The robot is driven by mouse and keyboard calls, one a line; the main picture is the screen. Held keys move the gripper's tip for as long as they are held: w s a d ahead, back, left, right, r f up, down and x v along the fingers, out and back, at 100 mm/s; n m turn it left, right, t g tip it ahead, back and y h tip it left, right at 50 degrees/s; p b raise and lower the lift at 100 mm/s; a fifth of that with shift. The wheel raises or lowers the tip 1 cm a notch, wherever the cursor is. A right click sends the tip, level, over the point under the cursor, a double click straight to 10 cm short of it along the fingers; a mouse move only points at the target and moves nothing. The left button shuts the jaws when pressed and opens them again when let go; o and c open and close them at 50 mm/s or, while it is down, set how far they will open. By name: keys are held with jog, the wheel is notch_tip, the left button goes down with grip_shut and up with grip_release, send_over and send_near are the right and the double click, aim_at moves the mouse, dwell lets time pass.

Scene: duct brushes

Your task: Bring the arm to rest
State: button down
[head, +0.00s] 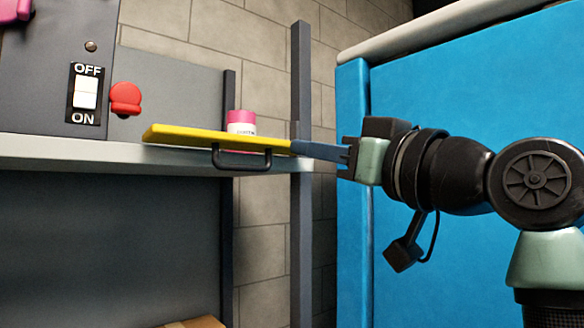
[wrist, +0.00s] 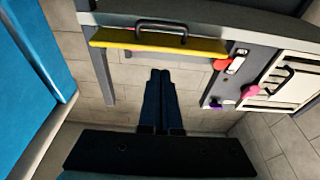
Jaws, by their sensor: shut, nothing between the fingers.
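My gripper (head: 294,147) reaches left from my arm at the right of the head view. Its two blue-grey fingers are together with nothing between them. In the wrist view my gripper (wrist: 160,72) points towards a yellow panel with a black handle (wrist: 160,43), and a gap shows between the fingertips and the panel. In the head view the fingertips appear at the right end of the yellow panel (head: 200,137). Its black handle (head: 242,158) hangs at the shelf's front edge.
A pink and white can (head: 241,122) stands behind the yellow panel. An OFF/ON switch (head: 86,92) and a red knob (head: 125,98) are at the left. A dark post (head: 301,230) stands near the fingers. A large blue panel (head: 450,90) is behind my arm.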

jog(key=s+a+f+m+t+h, duration=0.4)
jog(key=f+t+h, duration=0.1)
jog(key=t+h, duration=0.1)
jog(key=s+f+m+t+h, duration=0.1)
jog(key=s+m+t+h, duration=0.2)
jog(key=s, duration=0.9)
jog(key=t+h, duration=0.1)
jog(key=h, duration=0.2)
jog(key=shift+a+t, duration=0.4)
